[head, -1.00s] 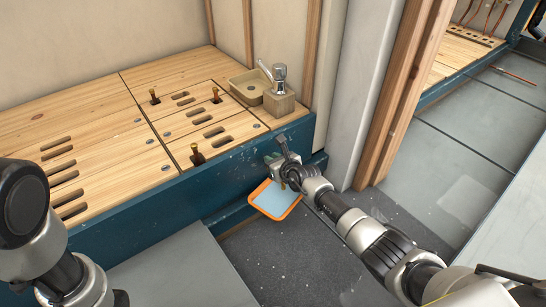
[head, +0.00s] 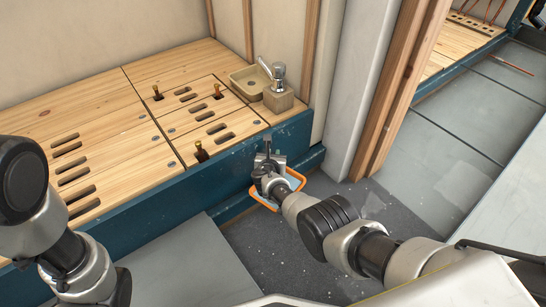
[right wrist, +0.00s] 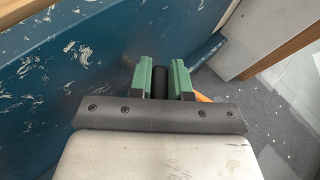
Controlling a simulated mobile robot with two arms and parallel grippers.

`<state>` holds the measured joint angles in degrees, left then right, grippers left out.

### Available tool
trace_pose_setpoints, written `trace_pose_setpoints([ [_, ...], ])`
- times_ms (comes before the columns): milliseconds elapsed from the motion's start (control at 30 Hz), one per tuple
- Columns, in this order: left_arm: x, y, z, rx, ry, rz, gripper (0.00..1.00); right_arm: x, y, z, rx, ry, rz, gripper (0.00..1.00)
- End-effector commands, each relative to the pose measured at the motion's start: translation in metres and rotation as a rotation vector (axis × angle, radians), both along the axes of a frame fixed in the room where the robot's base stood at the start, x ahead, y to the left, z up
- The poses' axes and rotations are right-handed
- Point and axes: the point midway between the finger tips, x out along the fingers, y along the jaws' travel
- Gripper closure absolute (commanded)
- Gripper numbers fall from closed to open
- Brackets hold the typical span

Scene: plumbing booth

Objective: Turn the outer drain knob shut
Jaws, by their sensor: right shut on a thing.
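My right gripper (head: 266,158) is at the blue front panel of the wooden bench, below the small tap. In the right wrist view its two green fingers (right wrist: 161,80) are closed on a short dark cylinder (right wrist: 160,83), which looks like the outer drain knob. The fingers press on it from both sides. In the head view the wrist and gripper hide most of the knob, so its turned position cannot be told. My left arm shows at the left edge of the head view, but its gripper is out of view.
An orange-rimmed tray (head: 297,178) is low behind my right wrist, mostly covered. The bench's blue front panel (head: 225,165) runs alongside the gripper. A tap on a block (head: 279,95) and a small basin (head: 243,84) stand above. Grey floor (head: 270,255) is open below.

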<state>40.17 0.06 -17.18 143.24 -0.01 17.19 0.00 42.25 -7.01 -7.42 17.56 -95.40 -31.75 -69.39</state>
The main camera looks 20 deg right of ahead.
Motion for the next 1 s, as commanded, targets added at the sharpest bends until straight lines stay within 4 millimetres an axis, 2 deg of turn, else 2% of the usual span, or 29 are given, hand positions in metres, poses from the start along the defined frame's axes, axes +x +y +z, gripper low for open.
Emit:
trace_pose_setpoints([
  [33,0.0,0.0,-0.012,0.0,0.001,0.0,0.3,-0.004,0.003,-0.013,0.004,0.012,-0.037,1.0],
  [500,0.001,0.0,-0.056,0.0,0.003,-0.001,0.3,-0.004,0.002,-0.012,0.005,0.013,-0.346,1.0],
  [1000,0.001,0.0,-0.064,0.0,0.002,-0.001,0.3,-0.005,0.002,-0.01,0.01,0.015,-0.419,1.0],
])
